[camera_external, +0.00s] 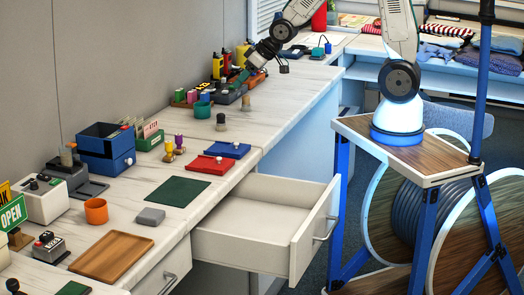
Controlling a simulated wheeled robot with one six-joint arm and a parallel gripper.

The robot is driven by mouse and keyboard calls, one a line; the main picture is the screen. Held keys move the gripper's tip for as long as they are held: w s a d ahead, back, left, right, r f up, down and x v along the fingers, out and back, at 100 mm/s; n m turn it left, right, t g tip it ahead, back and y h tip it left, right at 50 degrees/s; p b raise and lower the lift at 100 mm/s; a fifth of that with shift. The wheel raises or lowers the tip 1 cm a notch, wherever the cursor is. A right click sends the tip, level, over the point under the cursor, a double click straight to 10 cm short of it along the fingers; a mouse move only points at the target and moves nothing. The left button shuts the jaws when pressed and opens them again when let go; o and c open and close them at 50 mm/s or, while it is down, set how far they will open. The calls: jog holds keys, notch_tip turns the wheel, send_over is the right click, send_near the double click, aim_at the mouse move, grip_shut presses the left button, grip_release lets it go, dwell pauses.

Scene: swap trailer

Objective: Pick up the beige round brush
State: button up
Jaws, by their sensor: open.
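A small upright beige-brown piece (246,103) stands on the white marbled counter (270,118); it looks like the beige round brush, but it is too small to be sure. A similar upright piece with a pale top and dark base (221,122) stands to its left and nearer. My gripper (254,68) reaches in from the upper right, pointing down and left. It is open and appears above and behind the beige piece, apart from it. The fingertips are small and dark against the objects behind, so nothing between them can be made out.
Colourful bottles and blocks (192,97) crowd the wall side, near a teal cup (202,110). Blue boxes (106,145), a red tray (211,165) and a blue tray (228,150) lie nearer. An empty drawer (260,215) is pulled out below. Counter around the beige piece is mostly clear.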

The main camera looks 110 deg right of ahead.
jog(key=s+d+f+m+h, duration=0.2)
jog(key=s+d+f, duration=0.15)
jog(key=d, duration=0.45)
jog(key=s+d+f+m+h, duration=0.1)
jog(key=s+d+f, duration=0.2)
jog(key=d+f, duration=0.3)
jog(key=m+g+h, duration=0.1)
jog(key=m+h, duration=0.2)
send_near(249, 98)
jog(key=x, duration=0.4)
jog(key=shift+f, duration=0.15)
jog(key=x, duration=0.7)
jog(key=shift+w+d, duration=0.15)
jog(key=shift+d, duration=0.15)
jog(key=shift+n, duration=0.3)
jog(key=c, duration=1)
